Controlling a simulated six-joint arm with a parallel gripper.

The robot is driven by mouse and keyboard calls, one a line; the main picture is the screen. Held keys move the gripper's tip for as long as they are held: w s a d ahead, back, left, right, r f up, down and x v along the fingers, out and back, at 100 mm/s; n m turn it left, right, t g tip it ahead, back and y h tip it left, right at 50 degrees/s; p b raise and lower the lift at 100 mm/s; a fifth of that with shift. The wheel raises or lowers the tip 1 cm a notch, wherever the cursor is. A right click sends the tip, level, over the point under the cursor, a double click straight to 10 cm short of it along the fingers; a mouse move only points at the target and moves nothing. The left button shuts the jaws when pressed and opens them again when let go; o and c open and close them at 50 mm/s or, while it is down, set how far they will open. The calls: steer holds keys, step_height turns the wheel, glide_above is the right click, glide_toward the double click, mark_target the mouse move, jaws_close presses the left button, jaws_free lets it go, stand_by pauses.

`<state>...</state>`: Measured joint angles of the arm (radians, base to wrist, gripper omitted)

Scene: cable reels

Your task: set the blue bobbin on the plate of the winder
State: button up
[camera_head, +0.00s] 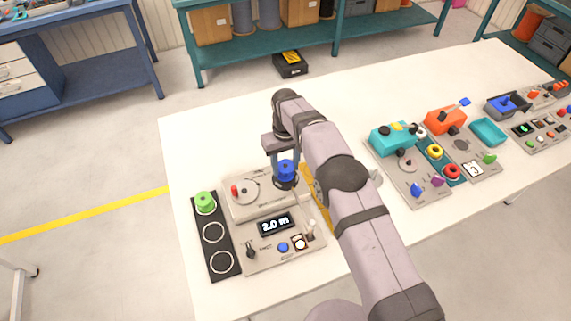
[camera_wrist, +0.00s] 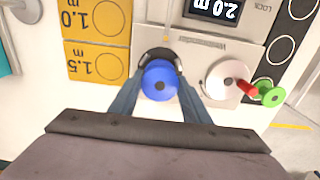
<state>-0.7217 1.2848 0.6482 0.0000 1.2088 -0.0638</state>
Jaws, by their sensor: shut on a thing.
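The blue bobbin (camera_head: 286,168) (camera_wrist: 160,80) is between the two fingers of my gripper (camera_head: 285,161) (camera_wrist: 159,88), which is shut on it. The bobbin is over a dark round plate (camera_head: 288,184) (camera_wrist: 160,53) at the right of the grey winder (camera_head: 262,208) in the head view. I cannot tell whether the bobbin touches the plate. The winder has a pale crank disc with a red knob (camera_head: 235,190) (camera_wrist: 246,88) and a display reading 2.0 m (camera_head: 276,224) (camera_wrist: 213,8). The bobbin hides part of the plate in the wrist view.
A green bobbin (camera_head: 205,201) (camera_wrist: 270,94) stands on a black strip (camera_head: 223,247) with ring marks, left of the winder. A yellow board (camera_wrist: 94,45) marked 1.0 and 1.5 lies beside the winder. Teal and orange machines (camera_head: 395,139) stand farther right. The back of the white table is clear.

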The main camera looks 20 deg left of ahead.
steer(key=shift+f+b, duration=0.6)
steer(key=shift+f, duration=0.3)
steer(key=o, duration=1.1)
steer(key=shift+o, duration=0.2)
steer(key=shift+r, duration=0.15)
steer(key=shift+r+p, duration=2.25)
steer(key=shift+r, duration=1.65)
